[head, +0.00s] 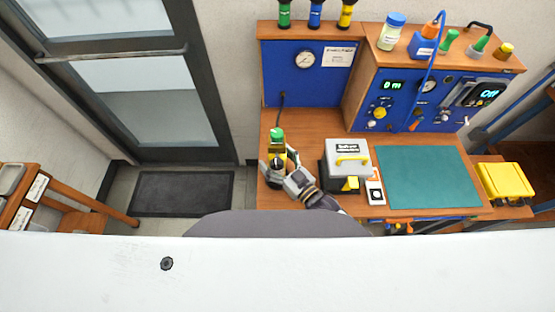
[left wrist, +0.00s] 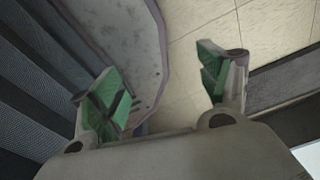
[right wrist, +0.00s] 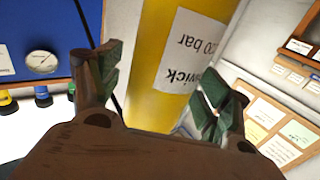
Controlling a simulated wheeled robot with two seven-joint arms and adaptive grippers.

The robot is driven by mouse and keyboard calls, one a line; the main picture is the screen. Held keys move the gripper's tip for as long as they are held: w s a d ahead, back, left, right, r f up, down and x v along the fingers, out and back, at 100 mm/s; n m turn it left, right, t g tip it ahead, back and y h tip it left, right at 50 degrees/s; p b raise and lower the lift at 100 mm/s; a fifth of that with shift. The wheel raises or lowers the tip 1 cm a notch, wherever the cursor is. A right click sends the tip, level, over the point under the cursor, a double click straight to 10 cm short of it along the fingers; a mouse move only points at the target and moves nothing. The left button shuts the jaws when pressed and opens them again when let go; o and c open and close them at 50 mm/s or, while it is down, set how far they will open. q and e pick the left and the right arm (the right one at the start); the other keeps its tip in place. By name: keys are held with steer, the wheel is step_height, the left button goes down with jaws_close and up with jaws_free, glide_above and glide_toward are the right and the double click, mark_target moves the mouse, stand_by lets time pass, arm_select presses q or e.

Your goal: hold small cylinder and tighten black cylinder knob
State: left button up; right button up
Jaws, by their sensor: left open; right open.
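A small yellow cylinder (right wrist: 175,60) with a white "200 bar" label stands between the fingers of my right gripper (right wrist: 160,88) in the right wrist view. A gap shows beside the fingers, so they are open around it. In the head view my right gripper (head: 283,167) is at the left end of the bench, by an item with a green top (head: 277,134). A black round part beside it is partly covered by the gripper; I cannot tell if it is the knob. My left gripper (left wrist: 168,88) is open and empty above the floor, out of the head view.
The wooden bench carries a grey box with a yellow handle (head: 352,158), a green mat (head: 425,177) and blue panels with a gauge (head: 304,58). Bottles stand on the top shelf. A yellow case (head: 506,182) is at the right. The mat is clear.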

jaws_close()
stand_by(0.4)
